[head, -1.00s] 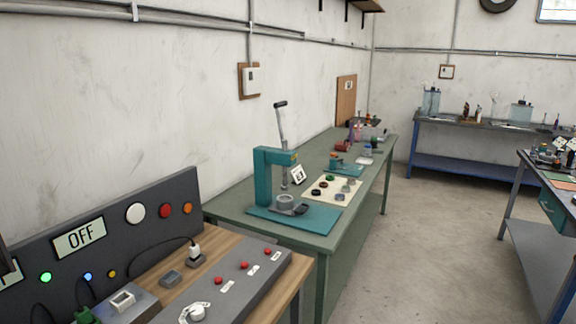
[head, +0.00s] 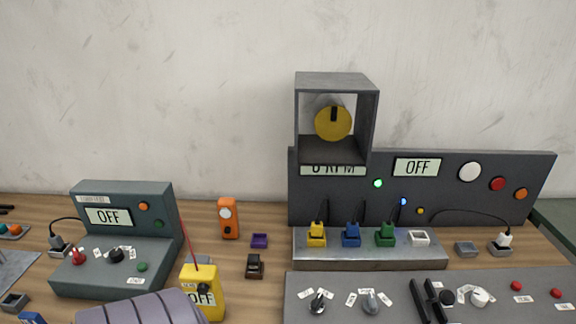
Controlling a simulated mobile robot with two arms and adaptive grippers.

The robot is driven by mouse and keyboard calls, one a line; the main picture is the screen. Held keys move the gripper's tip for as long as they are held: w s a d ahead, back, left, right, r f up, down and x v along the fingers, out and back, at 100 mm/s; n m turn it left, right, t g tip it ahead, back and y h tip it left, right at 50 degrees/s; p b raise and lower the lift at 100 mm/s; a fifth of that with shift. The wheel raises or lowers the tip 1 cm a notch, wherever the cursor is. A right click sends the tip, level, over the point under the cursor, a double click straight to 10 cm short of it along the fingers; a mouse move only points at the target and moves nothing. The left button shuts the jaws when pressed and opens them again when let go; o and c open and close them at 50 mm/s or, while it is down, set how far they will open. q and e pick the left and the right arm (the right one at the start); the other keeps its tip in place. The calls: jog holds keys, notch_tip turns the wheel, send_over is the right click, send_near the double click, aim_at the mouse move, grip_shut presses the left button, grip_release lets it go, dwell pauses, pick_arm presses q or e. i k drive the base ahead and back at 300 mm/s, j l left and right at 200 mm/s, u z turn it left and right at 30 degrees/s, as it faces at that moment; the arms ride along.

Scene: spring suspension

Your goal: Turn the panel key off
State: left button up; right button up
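The long dark control panel (head: 540,170) stands against the wall, with a screen (head: 417,167) reading OFF and a lit green lamp (head: 378,183). The grey sloped console (head: 400,284) in front carries a small dark-and-silver switch (head: 318,302), a grey knob (head: 370,302), a black knob (head: 447,297) and a white knob (head: 479,297). Which is the panel key is too small to tell. Two dark parallel bars at the bottom edge look like the fingers of my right gripper (head: 430,302), beside the black knob; their grip is unclear.
A green-grey box (head: 80,272) with an OFF screen stands left. Coloured plugs line the metal strip (head: 380,261). A grey housing (head: 336,78) rises above the panel.

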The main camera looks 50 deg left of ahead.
aim_at(316, 307)
jog(key=u, duration=1.4)
